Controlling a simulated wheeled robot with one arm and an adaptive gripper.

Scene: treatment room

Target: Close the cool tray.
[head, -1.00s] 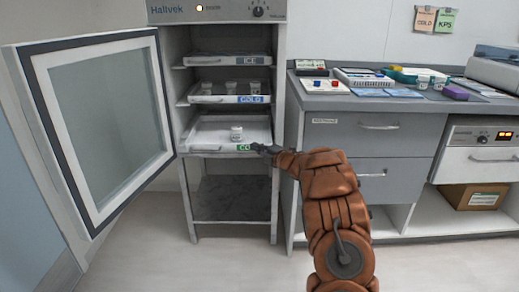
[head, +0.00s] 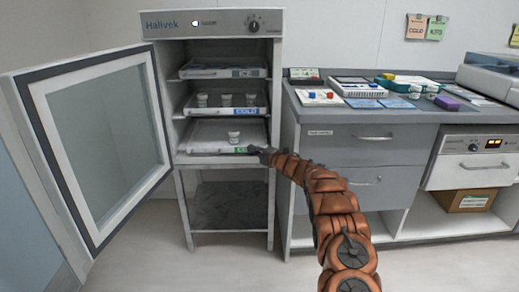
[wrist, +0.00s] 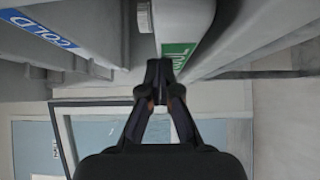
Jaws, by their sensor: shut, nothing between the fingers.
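The cool tray (head: 200,147) is the lowest white tray in the open cabinet, with a green label (head: 241,150) at the right of its front. Its front sits close to the cabinet's front frame; I cannot tell if it is fully in. One small white jar (head: 234,137) stands upright on it. My gripper (head: 256,151) is shut and empty at the right end of the tray front, beside the label. In the wrist view the shut fingertips (wrist: 161,68) are at the edge of the green label (wrist: 178,54), seemingly touching the tray front.
The cabinet door (head: 95,140) stands wide open at left. The cold tray (head: 222,109) with several jars and the ice tray (head: 222,71) are above. A grey drawer counter (head: 365,147) is close on the right. The bottom shelf (head: 228,205) is empty.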

